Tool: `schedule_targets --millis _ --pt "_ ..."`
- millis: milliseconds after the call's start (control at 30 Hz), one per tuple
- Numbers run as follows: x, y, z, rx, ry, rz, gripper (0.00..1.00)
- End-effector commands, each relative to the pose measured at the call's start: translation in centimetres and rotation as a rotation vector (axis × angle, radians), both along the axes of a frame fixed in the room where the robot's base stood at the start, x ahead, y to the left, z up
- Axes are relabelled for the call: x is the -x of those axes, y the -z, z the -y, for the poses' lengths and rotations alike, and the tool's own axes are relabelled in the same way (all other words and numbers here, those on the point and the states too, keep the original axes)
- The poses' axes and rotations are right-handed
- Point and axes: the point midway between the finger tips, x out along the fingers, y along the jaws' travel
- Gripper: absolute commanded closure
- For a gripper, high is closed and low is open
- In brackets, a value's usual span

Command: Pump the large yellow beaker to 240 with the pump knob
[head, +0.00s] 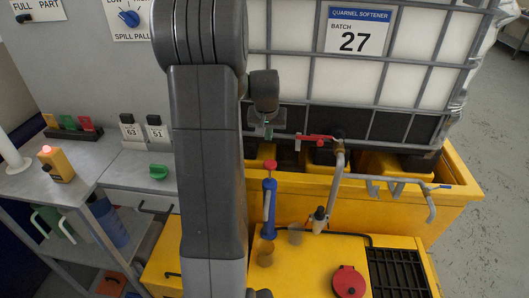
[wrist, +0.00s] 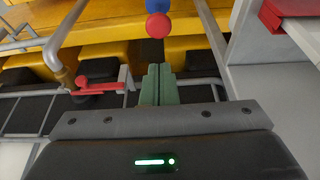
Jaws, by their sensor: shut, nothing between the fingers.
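The pump (head: 268,222) is blue with a red knob (head: 270,167) on top, and stands upright on the yellow platform. An amber-yellow beaker (head: 265,254) sits at its foot, partly hidden by my arm; its scale cannot be read. A smaller greyish beaker (head: 296,234) is to its right. My gripper (head: 268,131) is behind and above the pump, apart from the knob. In the wrist view my gripper's green fingers (wrist: 157,68) are shut and empty, and the red knob (wrist: 158,25) is beyond their tips with blue (wrist: 157,5) behind it.
A red valve handle (head: 318,138) and a bent grey pipe (head: 335,185) are right of my gripper, before the caged white tank (head: 290,80). A red lid (head: 348,281) and black grate (head: 397,272) lie front right. A bench (head: 125,172) is at left.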

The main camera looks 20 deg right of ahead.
Motion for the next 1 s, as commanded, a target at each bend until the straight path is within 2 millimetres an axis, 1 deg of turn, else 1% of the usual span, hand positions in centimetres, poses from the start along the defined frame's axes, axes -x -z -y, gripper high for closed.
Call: schedule_targets --millis 300,467,1000 --pt "0.0 0.1 0.0 0.000 0.000 0.000 1.00" --pt "-0.4 1.3 0.2 -0.001 0.000 -0.003 1.00" --pt "-2.9 9.6 1.5 -0.002 0.000 -0.004 1.00"
